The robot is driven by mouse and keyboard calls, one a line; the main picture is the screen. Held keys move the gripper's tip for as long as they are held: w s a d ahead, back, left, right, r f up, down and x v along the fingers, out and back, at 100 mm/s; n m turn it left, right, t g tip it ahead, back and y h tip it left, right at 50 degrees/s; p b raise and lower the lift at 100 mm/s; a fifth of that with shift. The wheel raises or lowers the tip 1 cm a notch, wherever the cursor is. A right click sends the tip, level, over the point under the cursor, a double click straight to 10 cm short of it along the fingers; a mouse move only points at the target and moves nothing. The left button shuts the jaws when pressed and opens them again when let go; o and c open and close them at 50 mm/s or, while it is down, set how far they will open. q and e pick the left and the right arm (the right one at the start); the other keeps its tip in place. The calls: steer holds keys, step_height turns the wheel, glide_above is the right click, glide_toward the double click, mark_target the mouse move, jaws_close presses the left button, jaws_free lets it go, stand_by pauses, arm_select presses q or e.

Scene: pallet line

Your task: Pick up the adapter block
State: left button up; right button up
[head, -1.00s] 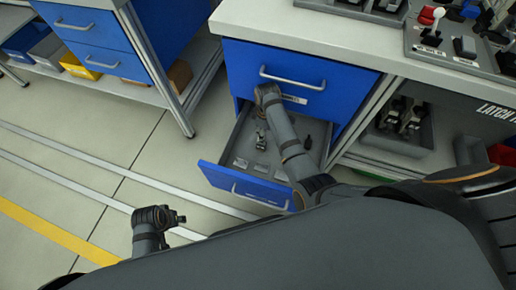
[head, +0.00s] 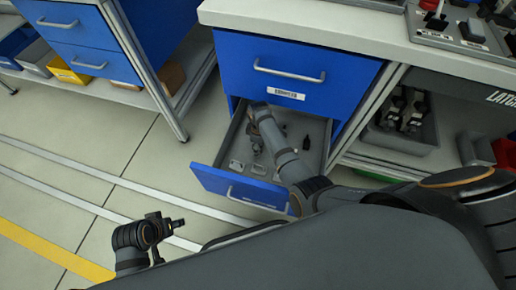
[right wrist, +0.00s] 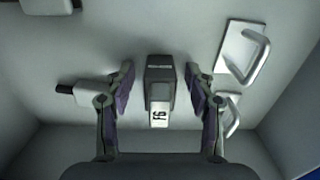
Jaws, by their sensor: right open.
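A dark block (right wrist: 160,73) with a pale lower end and small printed marks sits on the drawer floor in the right wrist view; it looks like the adapter block. My right gripper (right wrist: 159,88) is open, with one finger on each side of the block and a visible gap on both sides. In the head view my right arm reaches down into the open blue drawer (head: 240,188), and its wrist hides the block. My left gripper (head: 178,223) is low at the left, above the floor and away from the drawer; its jaws are too small to read.
In the right wrist view, a plate with a bent handle (right wrist: 241,50) lies right of the block, and a pale piece with a black tip (right wrist: 85,93) lies left. A black part (head: 306,143) stands in the drawer. The drawer walls surround my right gripper closely.

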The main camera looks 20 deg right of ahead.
steer(key=shift+c, duration=0.4)
jaws_close()
